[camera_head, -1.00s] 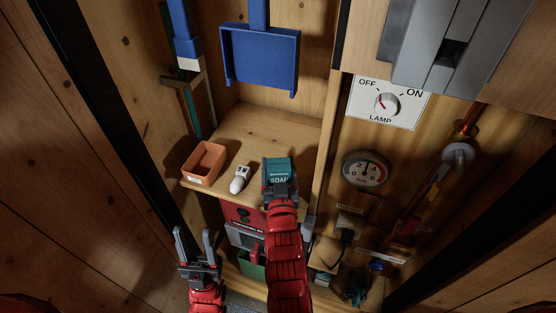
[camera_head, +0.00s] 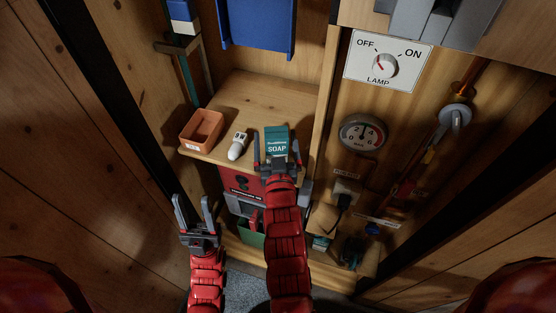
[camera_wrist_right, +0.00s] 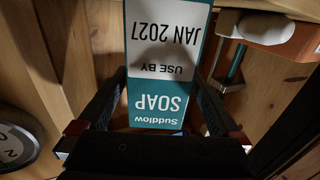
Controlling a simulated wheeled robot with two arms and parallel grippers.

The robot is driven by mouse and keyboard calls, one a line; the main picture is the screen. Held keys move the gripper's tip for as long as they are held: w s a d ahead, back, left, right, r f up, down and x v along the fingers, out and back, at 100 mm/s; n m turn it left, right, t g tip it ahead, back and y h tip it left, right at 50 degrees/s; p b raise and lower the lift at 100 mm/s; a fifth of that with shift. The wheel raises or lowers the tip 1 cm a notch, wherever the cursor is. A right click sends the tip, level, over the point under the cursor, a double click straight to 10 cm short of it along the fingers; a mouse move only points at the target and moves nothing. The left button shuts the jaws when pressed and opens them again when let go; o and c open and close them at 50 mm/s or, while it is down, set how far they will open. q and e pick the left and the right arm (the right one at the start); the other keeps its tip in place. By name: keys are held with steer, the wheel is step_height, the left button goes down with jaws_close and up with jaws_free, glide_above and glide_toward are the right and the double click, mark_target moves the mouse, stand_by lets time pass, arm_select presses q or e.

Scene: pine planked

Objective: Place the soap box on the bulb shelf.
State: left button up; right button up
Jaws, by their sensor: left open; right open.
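The teal and white soap box (camera_head: 277,140) stands at the right front of the wooden shelf (camera_head: 262,98), which also bears a white bulb (camera_head: 238,146). My right gripper (camera_head: 277,160) is open, with one finger on either side of the soap box. In the right wrist view the soap box (camera_wrist_right: 165,60) is between the spread fingers, its lettering upside down. Small gaps seem to show beside it; contact is hard to tell. My left gripper (camera_head: 195,215) is open and empty, low at the left, apart from the shelf.
An orange bin (camera_head: 202,131) sits at the shelf's left front, left of the bulb. A blue dustpan (camera_head: 257,25) hangs above the shelf. A wooden divider stands right of the soap box, with a gauge (camera_head: 362,133) beyond it. A red box (camera_head: 240,184) is below.

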mark_target(276, 149)
steer(key=s, duration=0.8)
steer(key=shift+d, duration=0.3)
steer(key=shift+s+d, duration=0.15)
steer(key=shift+s, duration=0.65)
